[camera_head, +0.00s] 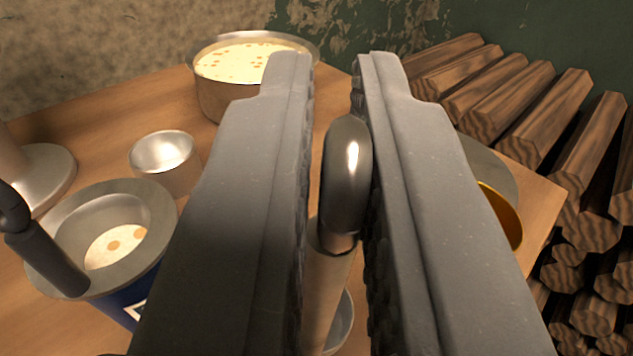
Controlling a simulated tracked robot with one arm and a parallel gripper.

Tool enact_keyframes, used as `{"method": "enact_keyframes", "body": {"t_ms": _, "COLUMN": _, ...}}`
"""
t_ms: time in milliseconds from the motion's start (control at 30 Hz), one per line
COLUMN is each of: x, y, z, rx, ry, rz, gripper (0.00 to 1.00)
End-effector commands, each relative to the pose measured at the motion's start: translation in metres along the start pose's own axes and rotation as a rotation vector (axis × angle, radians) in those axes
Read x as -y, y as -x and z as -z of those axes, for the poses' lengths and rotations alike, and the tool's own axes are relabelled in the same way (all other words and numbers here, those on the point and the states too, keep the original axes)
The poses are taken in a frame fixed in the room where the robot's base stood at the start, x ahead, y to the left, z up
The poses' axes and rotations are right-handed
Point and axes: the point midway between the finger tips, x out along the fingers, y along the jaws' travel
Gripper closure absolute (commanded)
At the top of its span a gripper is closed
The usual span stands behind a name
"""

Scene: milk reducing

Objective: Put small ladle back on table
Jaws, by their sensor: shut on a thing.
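My gripper (333,75) fills the middle of the view, its two grey fingers on either side of the ladle. The small ladle (346,180) is held between the fingers by its dark metal hooked end. Its lighter handle (328,280) runs downward below the fingers. A round grey rim (341,325) shows partly at the lower end, likely the ladle's bowl; the rest is hidden by the fingers. The wooden table (110,105) lies below. I cannot tell whether the ladle touches it.
A large pot (222,98) of milky liquid stands at the back. A yellow bowl (503,215) and grey plate (487,165) are partly hidden right. Stacked logs (540,110) lie beyond the table's right edge.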

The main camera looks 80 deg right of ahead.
Motion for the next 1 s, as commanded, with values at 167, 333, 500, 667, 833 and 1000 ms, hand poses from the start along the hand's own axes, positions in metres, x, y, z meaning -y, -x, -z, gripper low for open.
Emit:
{"method": "enact_keyframes", "body": {"t_ms": 167, "x": 0.000, "y": 0.000, "z": -0.003, "rx": -0.001, "ry": -0.001, "rz": 0.000, "gripper": 1.00}}
{"method": "enact_keyframes", "body": {"t_ms": 333, "x": 0.000, "y": 0.000, "z": -0.004, "rx": 0.000, "ry": 0.000, "rz": 0.000, "gripper": 1.00}}
{"method": "enact_keyframes", "body": {"t_ms": 500, "x": 0.000, "y": 0.000, "z": -0.005, "rx": 0.000, "ry": -0.001, "rz": 0.000, "gripper": 0.69}}
{"method": "enact_keyframes", "body": {"t_ms": 667, "x": 0.000, "y": 0.000, "z": -0.005, "rx": 0.000, "ry": -0.001, "rz": 0.000, "gripper": 0.69}}
{"method": "enact_keyframes", "body": {"t_ms": 833, "x": 0.001, "y": 0.003, "z": -0.002, "rx": 0.000, "ry": -0.002, "rz": 0.001, "gripper": 0.69}}
{"method": "enact_keyframes", "body": {"t_ms": 1000, "x": 0.001, "y": 0.027, "z": -0.002, "rx": 0.002, "ry": -0.002, "rz": 0.004, "gripper": 0.69}}
